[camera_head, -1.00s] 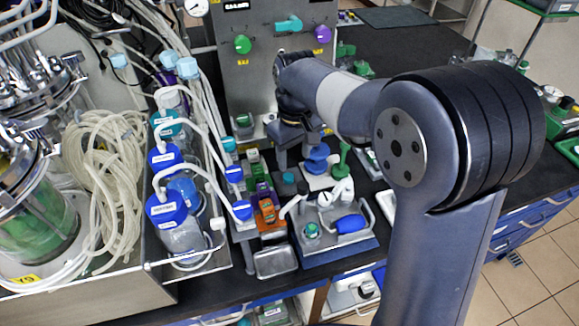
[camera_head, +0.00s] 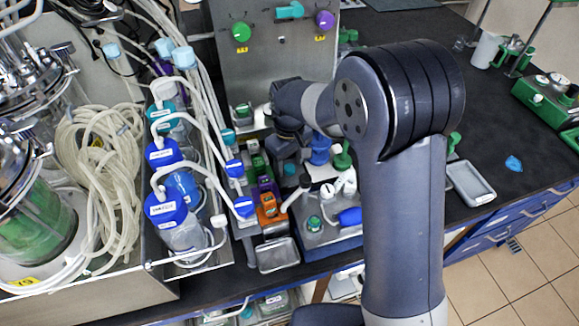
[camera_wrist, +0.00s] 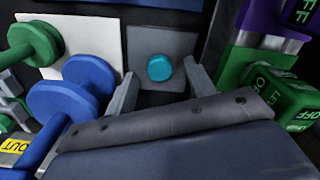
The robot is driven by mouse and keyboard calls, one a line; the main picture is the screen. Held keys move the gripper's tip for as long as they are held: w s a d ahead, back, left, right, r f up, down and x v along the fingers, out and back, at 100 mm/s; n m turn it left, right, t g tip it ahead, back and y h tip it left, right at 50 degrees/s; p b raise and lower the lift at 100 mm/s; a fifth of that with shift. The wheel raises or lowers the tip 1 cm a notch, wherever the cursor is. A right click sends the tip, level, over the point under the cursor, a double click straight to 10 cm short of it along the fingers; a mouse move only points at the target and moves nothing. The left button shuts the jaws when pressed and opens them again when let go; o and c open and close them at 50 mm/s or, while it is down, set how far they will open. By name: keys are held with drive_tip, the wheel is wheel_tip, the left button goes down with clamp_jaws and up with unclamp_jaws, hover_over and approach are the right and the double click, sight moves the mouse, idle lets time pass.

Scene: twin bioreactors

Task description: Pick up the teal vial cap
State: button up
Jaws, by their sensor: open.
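The teal vial cap (camera_wrist: 159,67) is a small round disc on a grey square block (camera_wrist: 178,46), near the top middle of the wrist view. In the head view, the cap (camera_head: 290,168) shows only as a small teal patch just below my gripper (camera_head: 288,148). My gripper (camera_wrist: 163,76) is open, with one grey finger on each side of the cap in the wrist view. Nothing is between the fingers that I can see held. The gap in height between fingertips and cap cannot be told.
A blue spool-shaped piece (camera_wrist: 82,85) and a green one (camera_wrist: 35,43) stand close left of my gripper. A green lettered block (camera_wrist: 278,95) stands close on the right. In the head view, an empty grey tray (camera_head: 278,255) lies at the front edge.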

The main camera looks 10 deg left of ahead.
drive_tip(key=shift+f, duration=0.5)
drive_tip(key=c, duration=1.1)
